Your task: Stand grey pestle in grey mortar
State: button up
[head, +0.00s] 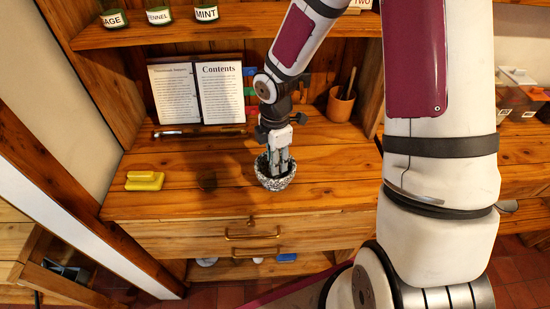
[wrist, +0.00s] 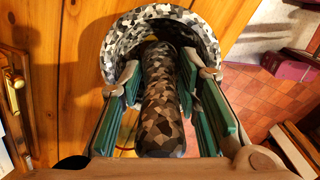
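The grey mortar (head: 273,180), a speckled bowl, stands upright near the front edge of the wooden counter. It also shows at the top of the wrist view (wrist: 203,32). The grey pestle (wrist: 162,105), patterned in grey and brown, lies lengthwise between my fingers, its far end inside the mortar's rim. Whether that end touches the bottom is hidden. My gripper (head: 279,160) points down into the mortar. In the wrist view its green pads (wrist: 162,80) close on the pestle near the fingertips, with gaps beside the pestle's near end.
A yellow block (head: 145,181) lies on the counter at left. An open book (head: 197,92) stands behind, with a dark rod (head: 199,132) before it. A brown cup (head: 340,105) stands at back right. Drawers (head: 250,236) are below the front edge.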

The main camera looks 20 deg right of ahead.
jog(key=o, duration=0.4)
jog(key=shift+c, duration=0.2)
notch_tip(320, 180, up, 12)
dwell(0.4)
dwell(0.6)
